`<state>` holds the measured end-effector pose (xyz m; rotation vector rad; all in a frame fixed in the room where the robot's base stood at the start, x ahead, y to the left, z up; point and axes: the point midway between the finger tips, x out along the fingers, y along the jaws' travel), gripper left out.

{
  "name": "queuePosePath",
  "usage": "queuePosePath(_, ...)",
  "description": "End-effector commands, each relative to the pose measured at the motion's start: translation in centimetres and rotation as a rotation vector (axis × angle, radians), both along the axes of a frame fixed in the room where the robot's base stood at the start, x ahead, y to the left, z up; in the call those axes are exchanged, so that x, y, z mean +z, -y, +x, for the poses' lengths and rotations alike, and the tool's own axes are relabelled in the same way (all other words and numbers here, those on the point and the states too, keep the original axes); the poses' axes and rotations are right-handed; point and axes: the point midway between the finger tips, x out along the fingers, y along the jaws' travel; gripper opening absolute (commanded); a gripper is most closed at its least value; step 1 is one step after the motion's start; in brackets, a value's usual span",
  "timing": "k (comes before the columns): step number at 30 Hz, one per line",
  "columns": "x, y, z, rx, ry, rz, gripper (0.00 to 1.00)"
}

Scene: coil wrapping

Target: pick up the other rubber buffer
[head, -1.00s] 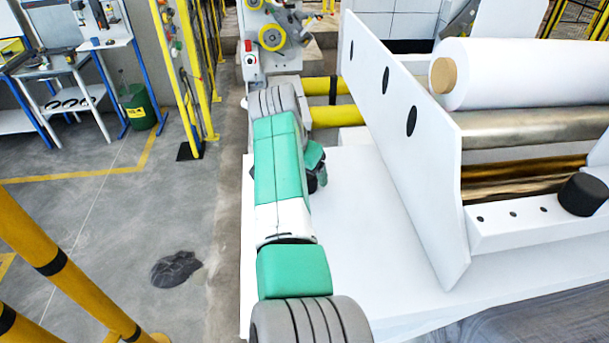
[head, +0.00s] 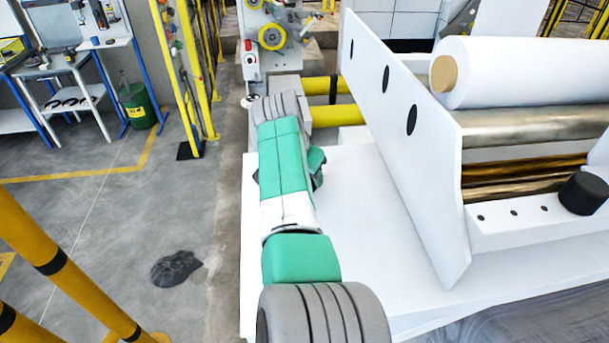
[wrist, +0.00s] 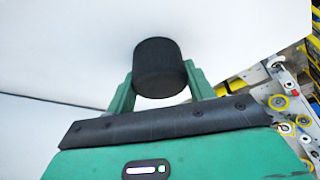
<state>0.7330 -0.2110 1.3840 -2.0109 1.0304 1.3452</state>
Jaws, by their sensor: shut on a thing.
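A black cylindrical rubber buffer (wrist: 160,68) stands between the two green fingers of my gripper (wrist: 161,86) in the wrist view. The fingers are shut on its sides, and a plain white surface lies behind it. In the head view, my gripper is hidden by my own arm. Another black rubber buffer (head: 584,193) sits at the right of the head view, on the white ledge (head: 500,238) of the machine, apart from my arm.
A tall white side plate (head: 405,130) with oval holes stands right of my arm. A white roll (head: 530,72) lies behind it. Yellow posts (head: 70,265) stand at the left. The white deck (head: 365,215) beside my arm is clear.

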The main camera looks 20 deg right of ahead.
Motion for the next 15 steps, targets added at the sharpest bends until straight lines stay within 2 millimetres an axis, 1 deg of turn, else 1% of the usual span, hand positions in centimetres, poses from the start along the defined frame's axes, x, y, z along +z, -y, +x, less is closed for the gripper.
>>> queuePosePath(5,1.3,0.0,0.1,-0.001,0.004,-0.001,0.26)
queuePosePath(8,2.8,0.0,0.1,0.0,0.004,-0.001,0.26)
queuePosePath(9,3.5,0.0,0.1,0.0,0.005,-0.001,0.26)
queuePosePath(11,3.1,-0.3,0.0,0.004,0.004,-0.002,0.26)
queuePosePath(15,3.1,-0.8,-0.6,0.007,0.007,-0.005,0.26)
